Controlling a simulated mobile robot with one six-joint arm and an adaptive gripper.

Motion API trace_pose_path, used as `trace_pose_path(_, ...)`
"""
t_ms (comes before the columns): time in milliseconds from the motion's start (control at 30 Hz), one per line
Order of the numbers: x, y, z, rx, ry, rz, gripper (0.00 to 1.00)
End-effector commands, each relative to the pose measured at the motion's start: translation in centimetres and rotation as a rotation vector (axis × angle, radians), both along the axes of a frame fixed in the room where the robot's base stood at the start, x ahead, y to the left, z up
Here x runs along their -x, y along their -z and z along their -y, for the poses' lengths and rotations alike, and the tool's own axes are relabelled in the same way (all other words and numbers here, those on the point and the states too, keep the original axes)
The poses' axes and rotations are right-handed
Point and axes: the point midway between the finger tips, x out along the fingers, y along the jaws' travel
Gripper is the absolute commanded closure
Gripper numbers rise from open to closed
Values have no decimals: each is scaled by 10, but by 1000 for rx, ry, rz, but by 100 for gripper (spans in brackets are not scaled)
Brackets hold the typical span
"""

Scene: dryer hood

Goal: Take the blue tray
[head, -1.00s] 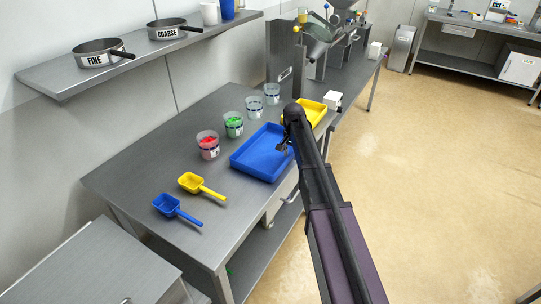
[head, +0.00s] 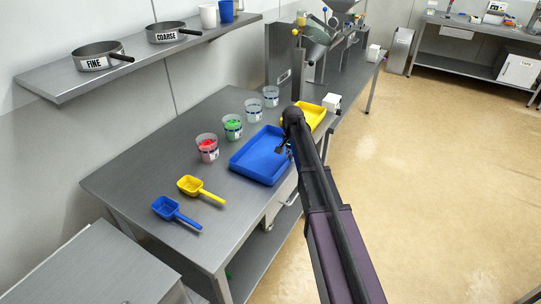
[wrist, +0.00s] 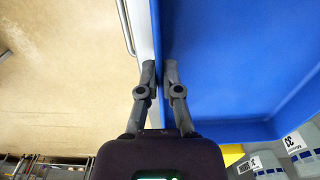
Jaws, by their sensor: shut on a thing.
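The blue tray (head: 256,160) lies on the steel bench, between the cups and the bench's front edge. In the wrist view its blue floor and near wall (wrist: 235,60) fill the right half. My gripper (head: 284,147) is at the tray's right side in the head view, partly hidden by my own arm. In the wrist view my gripper (wrist: 160,68) has its two fingers close together on either side of the tray's rim, shut on that wall. The tray looks empty and flat on the bench.
A yellow tray (head: 312,116) stands just behind the blue one. Cups with red (head: 207,148) and green (head: 232,127) contents stand to its left, with two clear cups behind. A yellow scoop (head: 200,189) and a blue scoop (head: 174,212) lie nearer. Floor is free on the right.

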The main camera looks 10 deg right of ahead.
Motion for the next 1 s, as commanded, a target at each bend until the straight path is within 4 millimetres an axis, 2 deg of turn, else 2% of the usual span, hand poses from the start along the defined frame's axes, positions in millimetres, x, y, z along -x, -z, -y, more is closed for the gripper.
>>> trace_pose_path(467,0,-8,0,0,0,0,100)
trace_pose_path(667,0,-23,0,0,0,0,100)
trace_pose_path(1000,0,-58,0,0,0,0,100)
